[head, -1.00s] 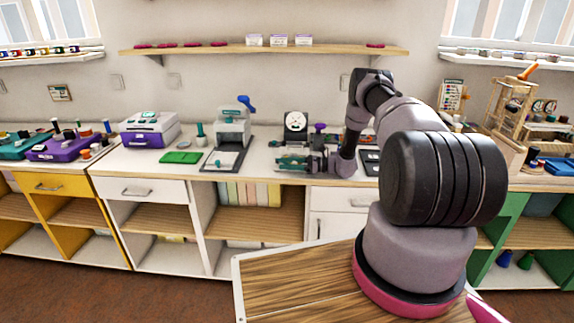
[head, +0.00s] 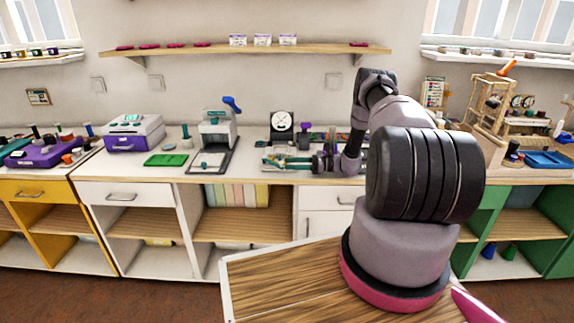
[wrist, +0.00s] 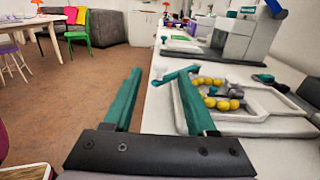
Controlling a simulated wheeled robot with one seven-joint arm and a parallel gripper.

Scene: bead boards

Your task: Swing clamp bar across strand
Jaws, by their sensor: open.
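My gripper (wrist: 160,72) has two teal fingers, spread apart with nothing between them. In the wrist view, a white bead board (wrist: 265,128) lies on the counter to the right, partly behind my right finger. Yellow beads (wrist: 222,104) form a strand in its recess, beside grey parts. A teal bar (wrist: 178,74), seemingly the clamp bar, sticks out near the board's far left corner, close to my right fingertip. I cannot tell whether they touch. In the head view, my gripper (head: 318,161) is low over the counter at the board's right side, and board details are too small to tell.
A grey press with a blue knob (head: 218,128) stands left of the board, with a green mat (head: 166,160) beyond it. A round dial (head: 282,122) stands behind the board. The wrist view shows open floor (wrist: 80,95) left of the counter edge.

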